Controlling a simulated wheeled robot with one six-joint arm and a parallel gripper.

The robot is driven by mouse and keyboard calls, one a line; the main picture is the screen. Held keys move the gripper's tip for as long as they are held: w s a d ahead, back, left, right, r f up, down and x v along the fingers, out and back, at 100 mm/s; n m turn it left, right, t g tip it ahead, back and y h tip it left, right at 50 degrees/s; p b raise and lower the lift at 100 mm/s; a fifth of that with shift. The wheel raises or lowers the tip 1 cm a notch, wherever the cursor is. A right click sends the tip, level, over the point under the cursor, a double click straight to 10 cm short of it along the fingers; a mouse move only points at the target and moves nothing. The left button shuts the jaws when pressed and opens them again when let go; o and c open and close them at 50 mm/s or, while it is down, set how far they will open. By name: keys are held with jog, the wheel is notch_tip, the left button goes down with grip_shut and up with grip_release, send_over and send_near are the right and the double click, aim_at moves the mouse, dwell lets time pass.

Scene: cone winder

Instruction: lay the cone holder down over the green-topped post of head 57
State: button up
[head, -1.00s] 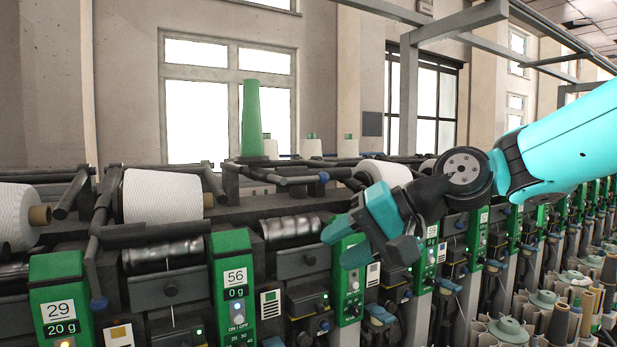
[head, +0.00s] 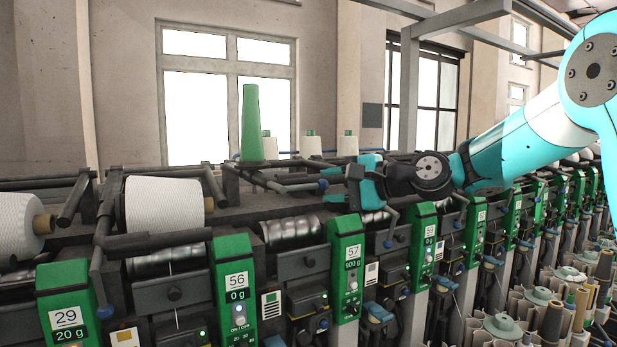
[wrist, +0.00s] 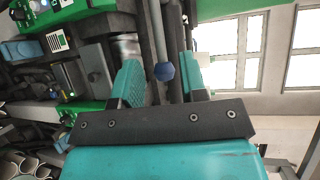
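The green-topped post of head 57 (head: 346,262) stands upright in the middle of the head view, its number plate clear to see. The cone holder (head: 283,183) is a dark bar frame lying back above and behind the post, with no cone visible on it. Its blue end knob (head: 323,186) is just left of my gripper (head: 360,182). In the wrist view a dark bar with a blue knob (wrist: 163,71) lies between the spread fingers of my gripper (wrist: 160,78), with gaps visible. I cannot tell whether either finger touches it.
A white yarn cone (head: 165,204) sits in the holder at the left, near the post of head 56 (head: 236,285). A tall green cone (head: 251,125) stands behind the holder. The post of head 59 (head: 424,245) is to the right, below my arm.

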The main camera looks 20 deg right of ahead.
aim_at(311, 186)
jog(key=p+x, duration=0.1)
jog(key=x, duration=0.4)
jog(key=shift+w+a+p, duration=0.2)
jog(key=shift+w+p, duration=0.05)
jog(key=shift+p, duration=0.1)
grip_shut()
